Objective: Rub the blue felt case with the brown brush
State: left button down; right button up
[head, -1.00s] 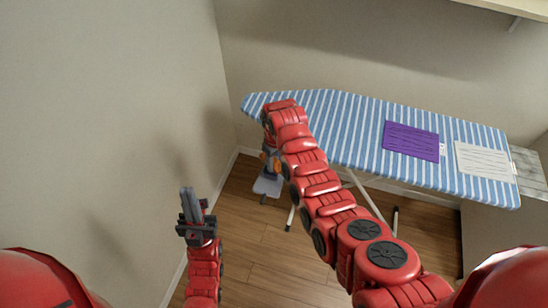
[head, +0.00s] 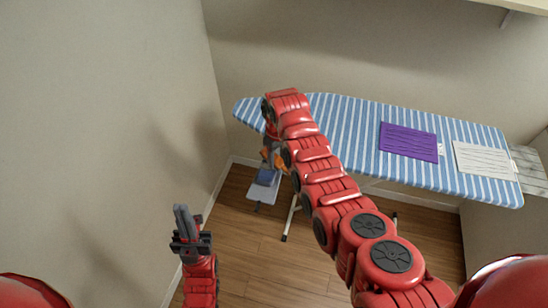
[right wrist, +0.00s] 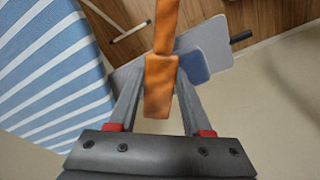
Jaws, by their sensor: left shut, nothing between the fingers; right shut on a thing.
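The brown brush (right wrist: 160,85) is an orange-brown bar between the fingers of my right gripper (right wrist: 158,72), which is shut on it. In the head view, part of the brush (head: 279,160) shows below my right wrist. The blue felt case (right wrist: 195,68) lies on a grey board, partly hidden behind the brush and a finger. I cannot tell whether brush and case touch. In the head view, the case (head: 266,177) shows just below the right gripper (head: 271,152). My left gripper (head: 182,222) is shut and empty, low at the left, away from both.
A purple towel (head: 408,142) and a white towel (head: 484,160) lie on the ironing board. A wall (head: 100,110) stands close at the left.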

aim_at(274, 175)
jog(key=shift+s+a+r+p, duration=0.1)
jog(key=shift+s+r+p, duration=0.05)
jog(key=shift+s+p, duration=0.35)
jog(key=shift+s+a+p, duration=0.25)
jog(key=shift+s+p, duration=0.5)
jog(key=shift+p, duration=0.05)
jog(key=shift+s+a+p, duration=0.2)
jog(key=shift+s+p, duration=0.15)
jog(key=shift+s, duration=0.4)
jog(key=shift+w, duration=0.1)
notch_tip(274, 175, up, 6)
jog(key=shift+f+p, duration=0.1)
jog(key=shift+p, duration=0.55)
